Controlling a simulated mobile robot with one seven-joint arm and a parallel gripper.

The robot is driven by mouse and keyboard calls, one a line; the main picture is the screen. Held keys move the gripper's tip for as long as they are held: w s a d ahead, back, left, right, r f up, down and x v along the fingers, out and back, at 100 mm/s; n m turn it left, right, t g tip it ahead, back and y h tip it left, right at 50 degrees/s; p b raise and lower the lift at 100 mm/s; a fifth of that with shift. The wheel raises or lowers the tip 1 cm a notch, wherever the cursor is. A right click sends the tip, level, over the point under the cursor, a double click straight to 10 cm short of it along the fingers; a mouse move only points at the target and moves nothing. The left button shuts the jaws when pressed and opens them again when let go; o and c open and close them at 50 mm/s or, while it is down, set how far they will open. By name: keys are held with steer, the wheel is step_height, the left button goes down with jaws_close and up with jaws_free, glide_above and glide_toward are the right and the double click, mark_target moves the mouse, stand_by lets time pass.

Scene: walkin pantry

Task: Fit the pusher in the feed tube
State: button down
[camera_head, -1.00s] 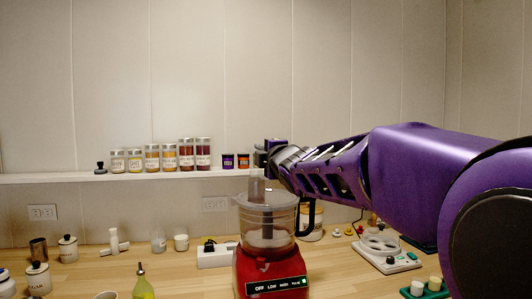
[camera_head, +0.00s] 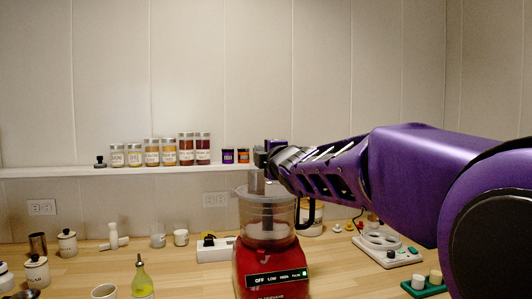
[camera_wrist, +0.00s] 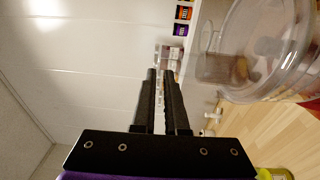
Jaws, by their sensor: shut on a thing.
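The food processor (camera_head: 267,262) is red with a clear bowl and lid. Its translucent feed tube (camera_head: 256,184) rises from the lid, just below my gripper (camera_head: 262,158). In the wrist view, my gripper (camera_wrist: 159,78) shows as two black fingers close together, with the feed tube (camera_wrist: 213,66) and clear lid (camera_wrist: 262,45) to their right. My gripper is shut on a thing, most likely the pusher. I cannot make out the pusher's outline clearly, nor whether its lower end is inside the tube.
A wall shelf (camera_head: 60,172) with several jars runs behind. A white power strip (camera_head: 216,250) lies left of the processor, an oil bottle (camera_head: 141,280) in front of it. A white appliance (camera_head: 388,250) stands to the right. Small canisters and cups fill the left counter.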

steer(key=shift+f, duration=2.25)
